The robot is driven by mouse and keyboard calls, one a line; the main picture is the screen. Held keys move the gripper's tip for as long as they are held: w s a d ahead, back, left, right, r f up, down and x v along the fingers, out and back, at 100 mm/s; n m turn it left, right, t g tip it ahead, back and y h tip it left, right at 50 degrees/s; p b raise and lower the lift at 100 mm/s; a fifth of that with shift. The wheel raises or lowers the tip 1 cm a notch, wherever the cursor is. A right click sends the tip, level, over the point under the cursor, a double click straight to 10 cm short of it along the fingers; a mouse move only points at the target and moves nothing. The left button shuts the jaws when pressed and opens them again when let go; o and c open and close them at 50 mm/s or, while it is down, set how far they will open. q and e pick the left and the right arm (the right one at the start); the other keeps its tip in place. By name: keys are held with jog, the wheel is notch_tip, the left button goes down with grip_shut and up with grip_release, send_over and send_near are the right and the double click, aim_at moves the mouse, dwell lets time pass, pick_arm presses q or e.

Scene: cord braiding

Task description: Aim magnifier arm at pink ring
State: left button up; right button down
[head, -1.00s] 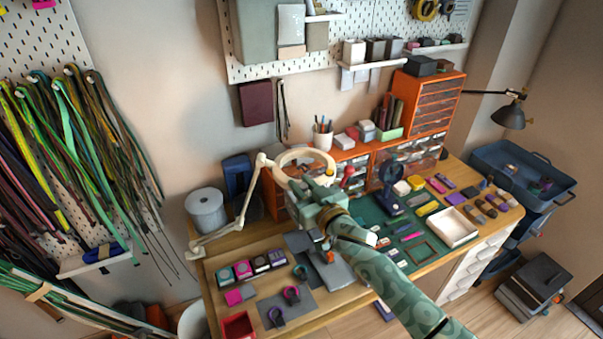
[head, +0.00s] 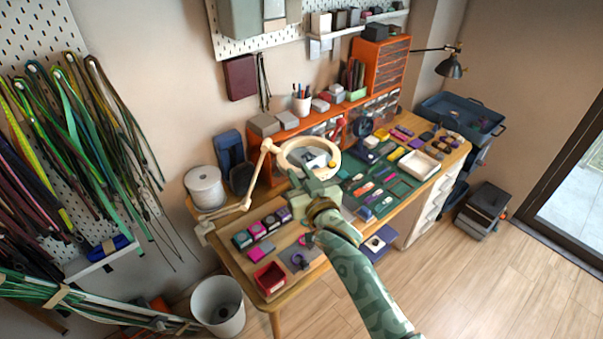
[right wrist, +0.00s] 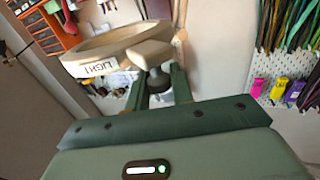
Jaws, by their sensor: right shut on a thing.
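The cream magnifier arm (head: 259,178) is clamped at the table's left side, in the head view. It ends in a round magnifier head (head: 290,148) above the tabletop. My right gripper (head: 303,178) is at the near side of this head. In the right wrist view its fingers (right wrist: 158,82) are shut on the dark grip below the cream head (right wrist: 87,57), which bears the word LIGHT. A pink ring (head: 308,239) shows small beside my right forearm, partly hidden by it. A purple ring (head: 299,262) lies on a grey mat in front of it. My left gripper is out of view.
A red open box (head: 270,278) and several small boxes (head: 262,229) stand on the table's left part. A green mat (head: 377,190) with tools and a white tray (head: 419,165) lie to the right. A grey bin (head: 218,307) stands on the floor.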

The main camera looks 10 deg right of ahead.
jog(key=c, duration=1.3)
grip_release()
jog(key=s+d, duration=0.2)
jog(key=s, duration=1.4)
jog(key=shift+d, duration=0.25)
